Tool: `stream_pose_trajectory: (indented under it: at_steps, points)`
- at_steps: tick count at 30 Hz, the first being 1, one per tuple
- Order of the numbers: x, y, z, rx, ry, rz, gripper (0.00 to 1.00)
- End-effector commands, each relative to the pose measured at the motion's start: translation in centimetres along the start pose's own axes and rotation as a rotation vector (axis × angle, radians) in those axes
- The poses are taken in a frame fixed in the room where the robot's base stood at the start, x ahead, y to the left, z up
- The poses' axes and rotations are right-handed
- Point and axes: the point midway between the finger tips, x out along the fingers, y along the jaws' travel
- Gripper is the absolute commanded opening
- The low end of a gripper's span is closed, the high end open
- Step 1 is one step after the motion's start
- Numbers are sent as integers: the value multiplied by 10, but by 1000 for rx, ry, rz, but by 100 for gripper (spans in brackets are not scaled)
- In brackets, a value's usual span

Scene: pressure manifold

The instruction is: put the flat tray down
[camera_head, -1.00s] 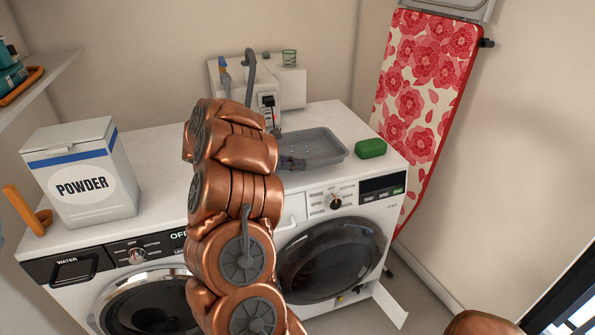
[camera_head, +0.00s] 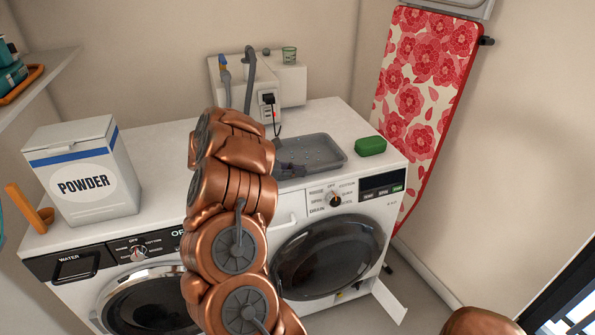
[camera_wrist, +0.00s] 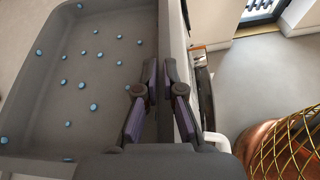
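The flat tray (camera_head: 320,142) is grey and shallow, with dots across its floor. In the head view it is level at the top of the right-hand washing machine (camera_head: 300,200); I cannot tell whether it touches the top. In the wrist view the tray (camera_wrist: 110,50) fills the left side. My gripper (camera_wrist: 161,64) has one finger inside the tray and one outside, shut on its side wall. In the head view my gripper (camera_head: 288,170) is at the tray's near left corner, partly hidden by my arm.
A green block (camera_head: 370,146) sits just right of the tray. A powder box (camera_head: 85,180) stands left. A flowered ironing board (camera_head: 425,90) leans right.

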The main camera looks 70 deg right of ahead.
Motion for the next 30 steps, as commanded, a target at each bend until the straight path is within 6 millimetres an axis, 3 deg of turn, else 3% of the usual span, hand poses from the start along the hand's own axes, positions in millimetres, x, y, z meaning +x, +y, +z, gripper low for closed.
stream_pose_trajectory:
  at_steps: [6, 18, 23, 30]
  points:
    - [0, 0, 0, 0, 0, 0, 31]
    - [-3, 1, 4, 1, 0, 2, 31]
    - [-26, 2, 2, 0, -2, 5, 31]
    - [-73, 1, 2, 2, -3, 4, 31]
